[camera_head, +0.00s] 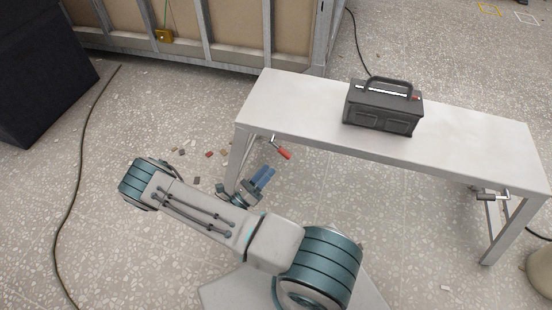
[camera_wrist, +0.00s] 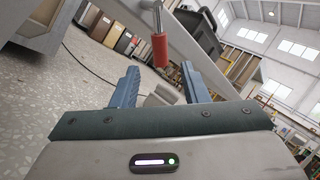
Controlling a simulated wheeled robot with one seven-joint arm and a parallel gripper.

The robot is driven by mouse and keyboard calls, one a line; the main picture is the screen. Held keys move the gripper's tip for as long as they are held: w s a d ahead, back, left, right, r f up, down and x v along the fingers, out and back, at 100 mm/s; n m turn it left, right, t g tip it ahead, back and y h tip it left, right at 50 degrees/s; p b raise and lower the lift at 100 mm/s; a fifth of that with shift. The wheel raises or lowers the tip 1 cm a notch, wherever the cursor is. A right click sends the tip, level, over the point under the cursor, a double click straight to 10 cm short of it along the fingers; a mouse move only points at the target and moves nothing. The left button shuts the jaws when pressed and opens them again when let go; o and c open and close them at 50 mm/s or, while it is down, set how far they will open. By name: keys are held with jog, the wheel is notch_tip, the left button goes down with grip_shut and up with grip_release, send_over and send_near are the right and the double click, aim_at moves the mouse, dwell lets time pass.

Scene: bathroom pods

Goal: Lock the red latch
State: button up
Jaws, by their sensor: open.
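The red latch (camera_head: 283,153) has a red handle on a metal arm and hangs below the front edge of the white table, near its left end. In the wrist view the red handle (camera_wrist: 160,50) points down, above and between my fingertips and apart from them. My gripper (camera_head: 265,178) is open and empty, just below and left of the latch in the head view. In the wrist view its two blue fingers (camera_wrist: 160,80) stand apart with nothing between them.
The white table (camera_head: 290,100) carries a dark grey toolbox (camera_head: 383,107) with a handle. A second latch (camera_head: 492,196) with a grey handle is at the table's right end. A table leg stands close to my gripper. Small debris (camera_head: 209,154) lies on the floor.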

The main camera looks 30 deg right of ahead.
aim_at(281, 150)
jog(key=shift+v, duration=2.3)
jog(key=c, duration=0.7)
jog(key=shift+f+m, duration=0.2)
jog(key=shift+m, duration=0.3)
grip_shut()
notch_tip(281, 150, down, 5)
jog(key=w+a+m+t+b, duration=0.15)
jog(key=m+b, duration=0.25)
jog(key=m, duration=1.2)
jog(key=w+d+r+b, duration=0.2)
jog(key=d+r, duration=0.5)
jog(key=d, duration=0.3)
jog(key=shift+w+d+r, duration=0.2)
jog(key=shift+r, duration=0.05)
